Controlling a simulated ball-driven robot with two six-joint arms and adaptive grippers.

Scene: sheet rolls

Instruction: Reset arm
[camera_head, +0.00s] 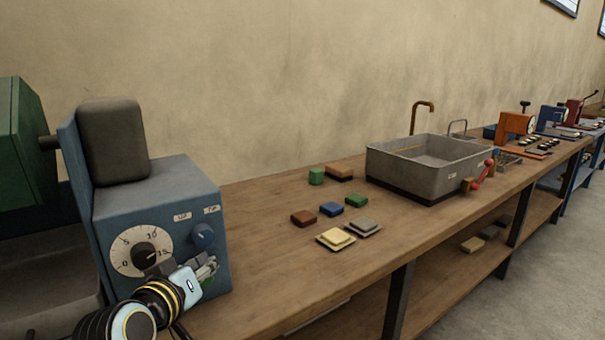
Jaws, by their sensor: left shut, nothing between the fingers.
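My left gripper (206,270) shows at the lower left, at the end of my arm that comes in from the bottom left. Its fingers are shut with nothing visible between them. It is in front of the blue machine (195,185), close to its front face. I cannot tell whether it touches the machine. The machine's white dial (143,247) is partly covered by my gripper at its lower edge, and a blue knob (203,236) is just above the fingers. My right gripper is not in view.
A wooden bench (270,225) runs off to the right. Several small coloured blocks, including a red one (303,218) and a cream one (336,238), lie mid-bench. A grey basin (410,175) stands beyond them. A green machine (25,140) is at far left.

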